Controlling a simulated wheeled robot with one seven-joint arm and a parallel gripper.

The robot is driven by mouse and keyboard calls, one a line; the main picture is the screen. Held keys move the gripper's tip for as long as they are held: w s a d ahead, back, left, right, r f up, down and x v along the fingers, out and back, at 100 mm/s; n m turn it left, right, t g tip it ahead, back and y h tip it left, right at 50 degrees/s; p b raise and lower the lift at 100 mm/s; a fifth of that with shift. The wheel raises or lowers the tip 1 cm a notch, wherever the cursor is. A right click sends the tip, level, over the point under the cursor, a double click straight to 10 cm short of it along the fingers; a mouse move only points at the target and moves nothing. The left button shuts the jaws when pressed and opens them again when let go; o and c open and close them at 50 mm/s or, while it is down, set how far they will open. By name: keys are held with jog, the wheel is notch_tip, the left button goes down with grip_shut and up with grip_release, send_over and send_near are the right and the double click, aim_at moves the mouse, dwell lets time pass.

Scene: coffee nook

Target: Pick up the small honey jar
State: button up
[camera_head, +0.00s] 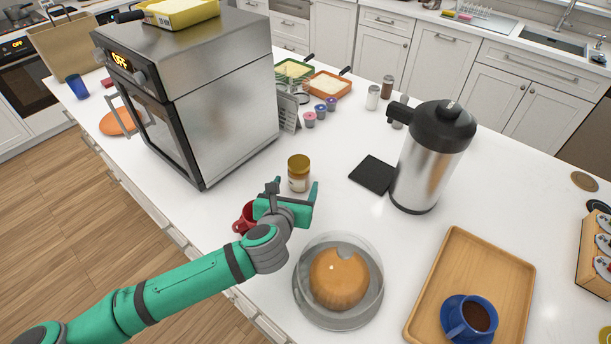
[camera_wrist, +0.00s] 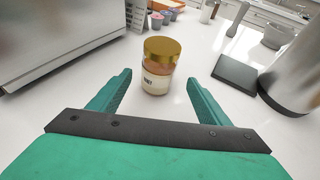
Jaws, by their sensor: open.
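The small honey jar (camera_head: 298,174) stands upright on the white counter. It has a gold lid and a pale label. In the wrist view the jar (camera_wrist: 157,68) is ahead of my gripper, slightly left of the middle between the fingers. My gripper (camera_head: 293,192) is open and empty in the head view, just in front of the jar. Its two green fingers (camera_wrist: 158,85) are spread in the wrist view, and the jar appears near their tips. I cannot tell whether its base is between them. Nothing hides the jar in the wrist view.
A steel oven (camera_head: 225,95) stands left of the jar. A steel dispenser (camera_head: 432,160) and black pad (camera_head: 374,174) are to the right. A red mug (camera_head: 245,219) is partly hidden by my gripper. A domed cake (camera_head: 338,277) and wooden tray (camera_head: 440,300) are nearer.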

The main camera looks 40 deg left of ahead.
jog(key=shift+x, duration=0.95)
jog(key=x, duration=0.5)
jog(key=shift+a+r, duration=0.2)
jog(key=shift+r, duration=0.15)
jog(key=c, duration=1.4)
